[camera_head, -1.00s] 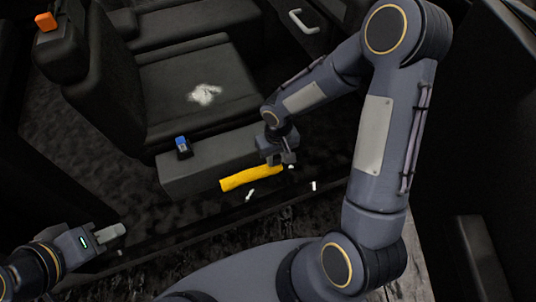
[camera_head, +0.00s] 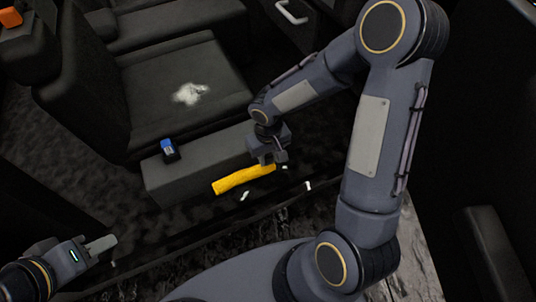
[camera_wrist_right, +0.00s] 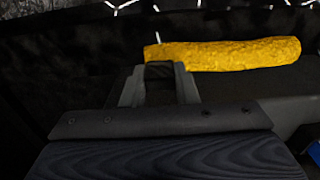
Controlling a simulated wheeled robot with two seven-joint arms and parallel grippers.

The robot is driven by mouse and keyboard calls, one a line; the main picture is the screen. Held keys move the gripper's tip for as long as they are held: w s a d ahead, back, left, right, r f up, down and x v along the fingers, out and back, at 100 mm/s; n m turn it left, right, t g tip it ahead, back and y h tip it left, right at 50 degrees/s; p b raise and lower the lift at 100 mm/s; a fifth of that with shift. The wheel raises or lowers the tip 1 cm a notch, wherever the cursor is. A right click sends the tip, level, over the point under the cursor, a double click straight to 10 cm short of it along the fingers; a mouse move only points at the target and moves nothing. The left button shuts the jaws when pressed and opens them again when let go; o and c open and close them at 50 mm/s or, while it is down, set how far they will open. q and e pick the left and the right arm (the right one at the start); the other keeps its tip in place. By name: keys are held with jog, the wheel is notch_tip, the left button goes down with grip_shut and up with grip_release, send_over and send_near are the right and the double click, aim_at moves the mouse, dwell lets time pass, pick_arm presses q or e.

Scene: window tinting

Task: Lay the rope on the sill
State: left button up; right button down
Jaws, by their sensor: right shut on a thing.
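The yellow rope (camera_head: 243,179), a thick, rough-surfaced roll, lies slanted along the front edge of a dark box-like block. In the right wrist view the yellow rope (camera_wrist_right: 232,54) stretches to the right from my fingertips. My right gripper (camera_head: 271,161) is shut on the rope's right end; in its wrist view the fingers (camera_wrist_right: 159,72) hide part of that end. The dark sill (camera_head: 205,228) runs slantwise below the rope. I cannot tell whether the rope touches the block. My left gripper (camera_head: 101,245) is low on the left, away from the rope; its fingers are not clearly separable.
A dark seat (camera_head: 185,85) with a white crumpled patch (camera_head: 190,93) stands behind the block (camera_head: 195,170). A small blue item (camera_head: 168,149) sits on the block. Small white pieces (camera_head: 245,196) lie near the sill. An orange item (camera_head: 10,16) is at the far upper left.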

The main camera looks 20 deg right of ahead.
aim_at(268, 171)
jog(key=shift+f+b, duration=3.3)
jog(key=shift+f, duration=0.55)
jog(key=shift+f+b, duration=0.35)
jog(key=shift+f, duration=0.05)
jog(key=c, duration=1.1)
grip_release()
jog(key=shift+o, duration=0.2)
jog(key=shift+r, duration=0.1)
notch_tip(268, 171, up, 7)
jog(key=p, duration=0.3)
jog(key=shift+r, duration=0.1)
jog(key=shift+r+p, duration=0.3)
